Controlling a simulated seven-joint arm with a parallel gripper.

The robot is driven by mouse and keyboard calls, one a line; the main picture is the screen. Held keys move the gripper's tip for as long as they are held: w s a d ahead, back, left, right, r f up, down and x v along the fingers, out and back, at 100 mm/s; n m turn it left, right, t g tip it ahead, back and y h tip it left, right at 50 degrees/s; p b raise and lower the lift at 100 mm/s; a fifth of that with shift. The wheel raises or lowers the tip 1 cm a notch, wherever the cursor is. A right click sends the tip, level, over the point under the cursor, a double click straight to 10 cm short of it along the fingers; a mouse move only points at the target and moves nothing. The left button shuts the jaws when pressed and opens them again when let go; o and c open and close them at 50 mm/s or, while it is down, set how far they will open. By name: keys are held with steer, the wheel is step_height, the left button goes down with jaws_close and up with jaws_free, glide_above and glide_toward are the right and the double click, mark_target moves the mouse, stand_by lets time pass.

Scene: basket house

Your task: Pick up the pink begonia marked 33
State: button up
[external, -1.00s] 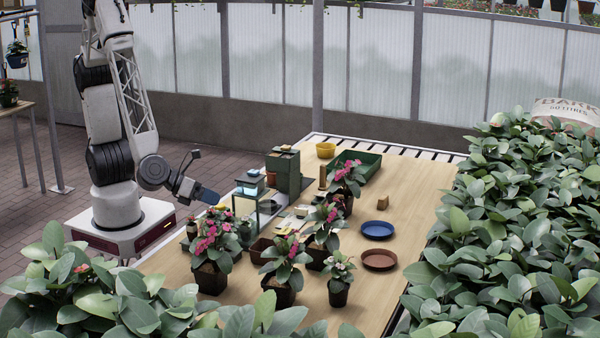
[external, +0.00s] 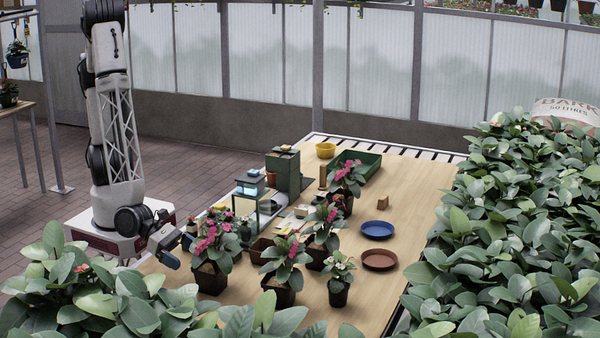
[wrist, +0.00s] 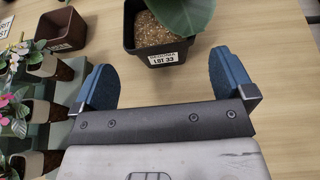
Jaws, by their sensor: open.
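In the external view the pink begonia (external: 213,250) nearest my gripper stands upright at the table's front left and appears to be this plant. My gripper (external: 170,255) is just left of it, low and tilted. In the wrist view its blue fingers (wrist: 162,82) are spread wide and empty, the pot lying ahead between them, not gripped.
More potted plants (external: 287,265) stand close to the right, including a small pale-flowered one (external: 338,278). An empty brown pot (wrist: 62,28) lies to the left in the wrist view. Blue (external: 377,230) and terracotta (external: 379,260) saucers sit further right. Dense foliage (external: 500,230) borders the table.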

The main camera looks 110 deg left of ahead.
mark_target(198, 262)
steer(key=shift+x, duration=1.3)
steer(key=shift+w, duration=0.1)
steer(key=shift+x, duration=2.55)
steer(key=c, duration=0.8)
steer(key=shift+r, duration=0.1)
steer(key=shift+r, duration=4.95)
